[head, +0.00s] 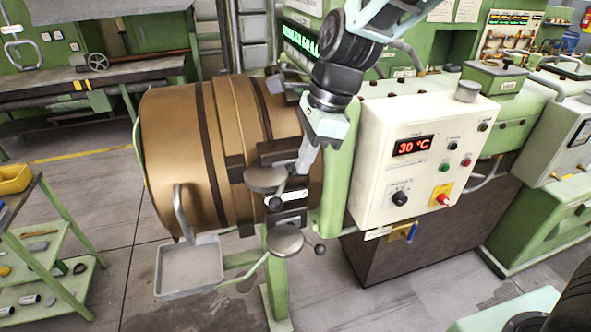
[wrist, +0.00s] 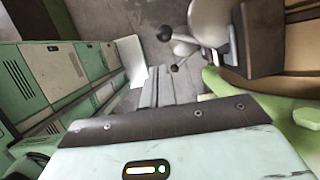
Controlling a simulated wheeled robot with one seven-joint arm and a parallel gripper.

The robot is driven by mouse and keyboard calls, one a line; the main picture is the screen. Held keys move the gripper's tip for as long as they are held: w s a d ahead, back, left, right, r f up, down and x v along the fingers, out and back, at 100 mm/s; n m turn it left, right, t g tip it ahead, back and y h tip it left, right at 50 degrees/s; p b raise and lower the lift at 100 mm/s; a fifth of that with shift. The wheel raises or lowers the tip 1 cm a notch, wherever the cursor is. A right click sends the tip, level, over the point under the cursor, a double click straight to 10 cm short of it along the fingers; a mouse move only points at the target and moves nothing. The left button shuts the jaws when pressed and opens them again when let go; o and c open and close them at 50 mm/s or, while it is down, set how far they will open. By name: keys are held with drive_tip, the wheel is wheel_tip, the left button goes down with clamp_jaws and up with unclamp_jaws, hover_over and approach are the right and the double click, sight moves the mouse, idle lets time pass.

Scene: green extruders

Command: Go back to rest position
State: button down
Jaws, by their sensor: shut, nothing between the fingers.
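My gripper (head: 305,158) hangs from my arm at the top middle of the head view, fingers pointing down and shut with nothing between them. It is in front of the right end of the copper-coloured barrel (head: 165,150), left of the white control box. In the wrist view its grey fingers (wrist: 165,88) reach away over the floor. I cannot tell whether it touches anything.
The control box (head: 425,165) reads 30 °C and has knobs and buttons. Round grey pads (head: 287,241) and a grey tray (head: 188,266) stand in front of the barrel. A green cart (head: 50,245) is at left. Grey floor (head: 110,195) is clear between them.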

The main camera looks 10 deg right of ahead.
drive_tip(key=shift+d+r, duration=0.25)
drive_tip(key=shift+r, duration=0.3)
drive_tip(key=s+f+n+h+b, duration=0.2)
drive_tip(key=s+f+n+b, duration=1.9)
drive_tip(key=f+n, duration=0.3)
drive_tip(key=shift+s+d+f+n+h, duration=0.25)
drive_tip(key=shift+s+n+h, duration=0.15)
drive_tip(key=shift+n, duration=0.6)
drive_tip(key=shift+w, duration=0.1)
